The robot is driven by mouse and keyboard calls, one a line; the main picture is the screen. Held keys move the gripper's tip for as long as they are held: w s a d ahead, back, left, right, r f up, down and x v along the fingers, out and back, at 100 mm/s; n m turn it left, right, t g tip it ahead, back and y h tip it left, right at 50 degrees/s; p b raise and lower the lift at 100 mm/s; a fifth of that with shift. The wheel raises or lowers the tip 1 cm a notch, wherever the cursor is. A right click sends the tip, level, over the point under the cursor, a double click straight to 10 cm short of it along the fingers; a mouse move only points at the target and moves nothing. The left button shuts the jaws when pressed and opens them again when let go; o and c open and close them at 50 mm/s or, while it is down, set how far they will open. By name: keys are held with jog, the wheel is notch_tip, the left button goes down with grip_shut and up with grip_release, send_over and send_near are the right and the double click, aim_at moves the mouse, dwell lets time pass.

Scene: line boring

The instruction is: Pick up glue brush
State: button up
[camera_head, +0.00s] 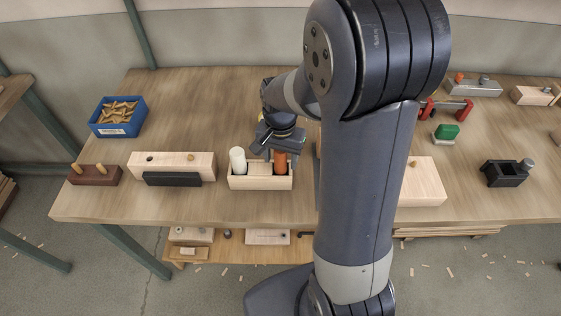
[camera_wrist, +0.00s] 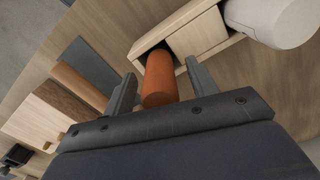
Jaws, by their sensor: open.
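An orange cylinder, which looks like the glue brush's handle (camera_head: 280,162), stands upright in the right compartment of a light wooden caddy (camera_head: 262,183). A white bottle (camera_head: 237,160) stands in the caddy's left compartment. My gripper (camera_head: 282,152) is over the caddy's right end. In the wrist view my gripper (camera_wrist: 160,70) is open, with one finger on each side of the orange handle (camera_wrist: 159,80). Gaps show between the handle and both fingers. The handle's lower end is hidden in the caddy (camera_wrist: 190,22). The white bottle (camera_wrist: 268,18) shows beside it.
A light wooden block with a dark front (camera_head: 172,166) stands left of the caddy. A blue bin of wooden pieces (camera_head: 118,116) is at the back left. Another pale block (camera_head: 424,184) lies right of my arm, with a black holder (camera_head: 504,173) beyond. The table between block and bin is clear.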

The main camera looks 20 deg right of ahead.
jog(key=shift+c, duration=0.3)
jog(key=c, duration=1)
notch_tip(320, 180, up, 10)
jog(key=shift+r+b, duration=0.1)
jog(key=shift+b, duration=0.25)
